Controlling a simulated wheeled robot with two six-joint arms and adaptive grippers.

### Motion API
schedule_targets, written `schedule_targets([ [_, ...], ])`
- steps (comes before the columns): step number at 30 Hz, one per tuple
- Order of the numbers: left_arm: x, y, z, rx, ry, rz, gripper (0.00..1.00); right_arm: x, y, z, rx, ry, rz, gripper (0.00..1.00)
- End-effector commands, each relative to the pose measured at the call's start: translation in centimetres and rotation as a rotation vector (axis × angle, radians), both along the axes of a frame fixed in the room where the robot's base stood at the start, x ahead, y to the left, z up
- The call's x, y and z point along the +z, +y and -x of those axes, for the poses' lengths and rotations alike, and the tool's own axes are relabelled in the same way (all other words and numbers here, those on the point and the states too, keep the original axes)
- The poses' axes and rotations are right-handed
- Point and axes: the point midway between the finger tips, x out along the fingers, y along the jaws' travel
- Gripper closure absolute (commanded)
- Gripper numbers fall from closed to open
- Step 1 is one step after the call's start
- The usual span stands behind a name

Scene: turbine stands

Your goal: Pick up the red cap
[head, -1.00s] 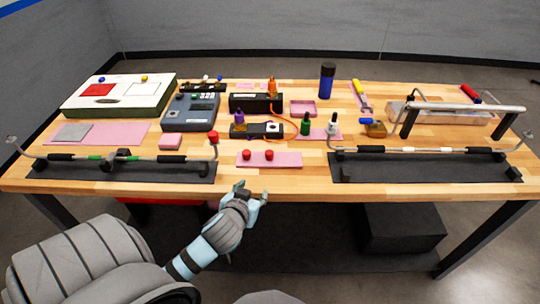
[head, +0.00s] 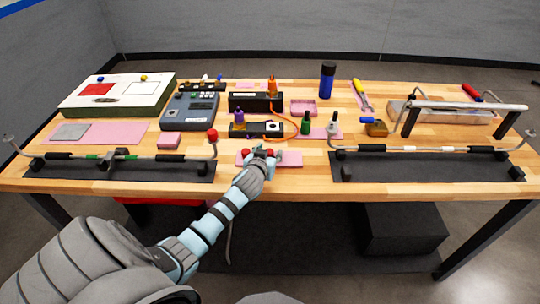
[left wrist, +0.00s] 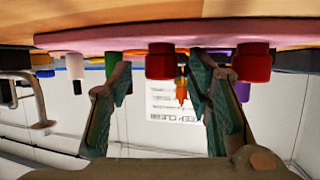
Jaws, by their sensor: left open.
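Two red caps stand on a pink mat (head: 292,163) at the table's front edge. The left red cap (head: 241,156) shows beside my left gripper (head: 262,152) in the head view, and the right red cap (head: 277,154) is partly hidden by it. In the upside-down left wrist view, my left gripper (left wrist: 160,82) is open. One red cap (left wrist: 160,62) appears between its fingertips and the other red cap (left wrist: 252,63) lies outside the right-hand finger. I cannot tell whether the fingers touch a cap. My right gripper is not in view.
A right bar stand (head: 425,167) flanks the mat. Behind are a green bottle (head: 306,124), a white bottle (head: 333,127), a black holder (head: 258,130) and an orange cable (head: 290,119).

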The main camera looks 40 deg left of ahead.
Motion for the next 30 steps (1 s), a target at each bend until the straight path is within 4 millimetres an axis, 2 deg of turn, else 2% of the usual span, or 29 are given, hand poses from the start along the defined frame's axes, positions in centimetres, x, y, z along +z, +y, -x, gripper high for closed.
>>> schedule_targets([
  [2,0.1,0.0,0.0,0.000,0.000,0.000,0.56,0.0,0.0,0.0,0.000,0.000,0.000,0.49],
  [9,0.1,0.0,0.1,0.001,0.000,0.000,0.92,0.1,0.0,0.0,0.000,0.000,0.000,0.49],
  [19,0.2,0.0,0.1,0.001,0.000,0.000,0.92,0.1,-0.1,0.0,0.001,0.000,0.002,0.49],
  [23,1.4,0.1,0.0,0.001,-0.003,-0.002,0.92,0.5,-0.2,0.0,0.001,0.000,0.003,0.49],
  [26,3.4,0.0,0.0,0.001,-0.003,-0.003,0.92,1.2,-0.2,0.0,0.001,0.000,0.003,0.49],
  [30,8.2,0.1,0.0,0.000,-0.008,-0.002,0.92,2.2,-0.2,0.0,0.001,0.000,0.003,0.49],
])
